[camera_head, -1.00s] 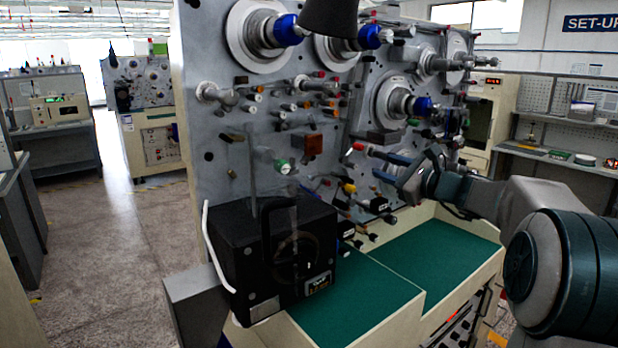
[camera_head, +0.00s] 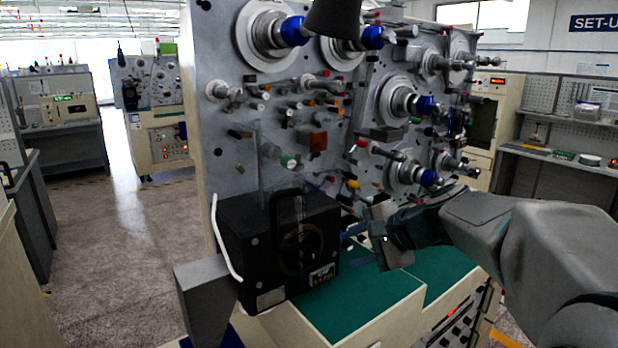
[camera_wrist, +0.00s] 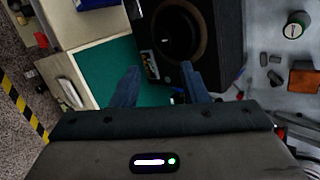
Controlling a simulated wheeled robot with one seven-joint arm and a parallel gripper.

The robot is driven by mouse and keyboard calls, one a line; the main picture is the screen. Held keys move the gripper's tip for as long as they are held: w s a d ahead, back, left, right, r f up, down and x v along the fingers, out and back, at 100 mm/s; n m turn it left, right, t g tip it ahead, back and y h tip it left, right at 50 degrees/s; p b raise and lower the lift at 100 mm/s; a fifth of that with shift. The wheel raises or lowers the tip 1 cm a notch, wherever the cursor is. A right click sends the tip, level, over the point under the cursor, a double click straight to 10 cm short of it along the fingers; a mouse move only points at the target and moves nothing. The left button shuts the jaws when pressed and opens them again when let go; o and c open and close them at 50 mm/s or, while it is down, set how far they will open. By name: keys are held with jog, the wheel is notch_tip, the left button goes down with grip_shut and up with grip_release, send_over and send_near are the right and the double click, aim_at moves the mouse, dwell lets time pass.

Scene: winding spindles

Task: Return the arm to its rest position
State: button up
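My gripper (camera_head: 352,243) is in front of the winding machine's panel, above the green work surface and just right of the black box. In the wrist view, its two blue fingers (camera_wrist: 160,80) are spread apart with nothing held between them. My arm reaches in from the right edge of the head view. The winding machine (camera_head: 232,130) stands upright, with several spindles on its grey panel. One blue-ended spindle (camera_head: 408,103) is above my gripper, and another (camera_head: 412,172) is just above my wrist. The fingertips appear clear of the panel.
The black box (camera_head: 262,245) sits close to my fingers and also shows in the wrist view (camera_wrist: 222,40). The green surface (camera_head: 350,300) below is bare. A shelf bench (camera_head: 560,157) stands at the right. Open floor (camera_head: 120,240) lies at the left.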

jog(key=s+d+f+n+g+h, duration=0.1)
jog(key=s+d+f+n+h, duration=0.1)
jog(key=s, duration=0.5)
jog(key=s+d+f+n+g+h, duration=0.1)
jog(key=s+d+f+n+h, duration=0.1)
jog(key=s+f+n, duration=0.3)
jog(key=s+d+f+n+g+h, duration=0.1)
jog(key=s+d+f+n+h, duration=0.1)
jog(key=s, duration=0.8)
notch_tip(320, 180, down, 2)
jog(key=n+h, duration=0.1)
jog(key=n, duration=0.1)
jog(key=shift+f+n+h, duration=0.2)
jog(key=shift+n+h, duration=0.2)
